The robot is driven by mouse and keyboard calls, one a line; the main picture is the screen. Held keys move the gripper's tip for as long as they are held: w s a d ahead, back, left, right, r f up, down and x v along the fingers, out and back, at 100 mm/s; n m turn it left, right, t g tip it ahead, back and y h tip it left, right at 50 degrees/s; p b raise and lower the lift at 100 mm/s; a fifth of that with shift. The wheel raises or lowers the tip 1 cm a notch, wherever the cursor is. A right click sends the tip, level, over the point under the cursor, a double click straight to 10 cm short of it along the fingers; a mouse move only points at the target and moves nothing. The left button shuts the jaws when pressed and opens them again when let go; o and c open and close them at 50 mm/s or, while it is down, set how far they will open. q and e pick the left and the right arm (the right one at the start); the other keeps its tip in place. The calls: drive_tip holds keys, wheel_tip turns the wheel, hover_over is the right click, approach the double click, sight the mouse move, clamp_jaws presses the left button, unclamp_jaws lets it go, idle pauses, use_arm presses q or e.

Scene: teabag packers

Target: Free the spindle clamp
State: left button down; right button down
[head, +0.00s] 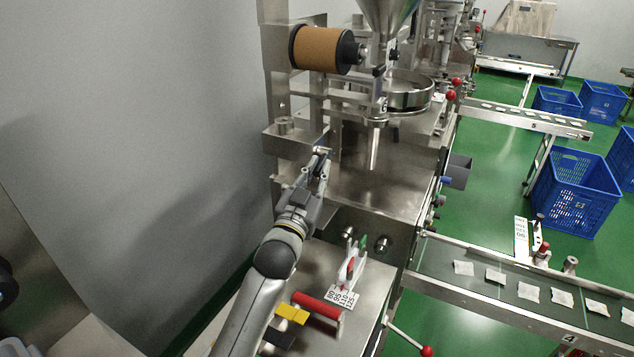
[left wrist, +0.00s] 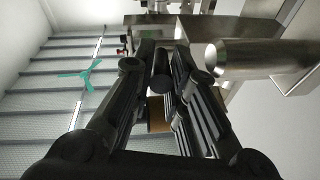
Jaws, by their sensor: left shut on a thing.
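My left gripper (head: 319,162) is at the packing machine's upper left side, below the brown film roll (head: 322,48). The roll sits on a horizontal spindle with a dark hub (head: 352,52) at its right end. In the left wrist view my left gripper (left wrist: 163,70) is shut on a small dark cylindrical piece (left wrist: 160,82), seen end-on between the fingers. I cannot tell for sure whether this piece is the spindle clamp's handle. Part of the brown roll (left wrist: 156,113) shows behind the fingers. The piece's far end is hidden. My right gripper is not in view.
A steel funnel (head: 388,14) and round pan (head: 408,92) stand right of the roll. A conveyor (head: 480,280) with sachets runs right. The grey wall is close on the left.

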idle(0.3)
use_arm(q)
drive_tip(key=c, duration=1.6)
unclamp_jaws()
drive_tip(key=shift+o, duration=1.2)
drive_tip(key=shift+s+f, duration=0.1)
drive_tip(key=v, duration=1.2)
